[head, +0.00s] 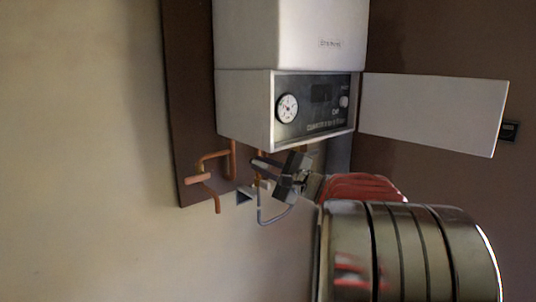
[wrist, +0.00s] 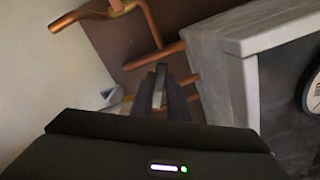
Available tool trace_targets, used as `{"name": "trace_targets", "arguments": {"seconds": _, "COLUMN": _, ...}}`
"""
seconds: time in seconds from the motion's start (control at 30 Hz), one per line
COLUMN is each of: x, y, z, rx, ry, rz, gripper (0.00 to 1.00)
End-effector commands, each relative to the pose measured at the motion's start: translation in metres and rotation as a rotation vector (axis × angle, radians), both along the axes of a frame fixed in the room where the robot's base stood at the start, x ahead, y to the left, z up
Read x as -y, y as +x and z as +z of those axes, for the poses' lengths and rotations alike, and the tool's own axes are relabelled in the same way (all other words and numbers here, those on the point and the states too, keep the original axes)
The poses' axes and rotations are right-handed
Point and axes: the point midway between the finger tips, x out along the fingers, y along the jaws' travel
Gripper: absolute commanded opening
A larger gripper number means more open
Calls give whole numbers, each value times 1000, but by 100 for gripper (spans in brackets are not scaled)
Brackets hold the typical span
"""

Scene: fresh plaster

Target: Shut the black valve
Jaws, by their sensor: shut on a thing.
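My gripper (head: 264,166) is under the boiler among the copper pipes. In the wrist view its dark fingers (wrist: 165,98) are closed around a slim dark bar with a pale edge (wrist: 160,84), which seems to be the handle of the black valve. The fingers and the shade hide most of the valve, so its body and how far it is turned cannot be made out. In the head view my wrist hides part of that spot.
The white boiler (head: 290,35) hangs above, with a gauge panel (head: 312,105) and an open flap (head: 432,112) on the right. Copper pipes (head: 217,180) come down left of my gripper, before a brown board (head: 190,100). A grey looped hose (head: 264,221) hangs just below. The plaster wall at left is clear.

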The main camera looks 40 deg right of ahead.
Motion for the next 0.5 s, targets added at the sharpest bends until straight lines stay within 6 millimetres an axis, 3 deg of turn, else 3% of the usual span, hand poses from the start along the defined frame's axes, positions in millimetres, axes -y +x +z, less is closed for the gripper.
{"name": "trace_targets", "arguments": {"seconds": 0.5, "x": -4, "y": -1, "z": -17, "rx": 2, "ry": -342, "rz": -7, "gripper": 0}}
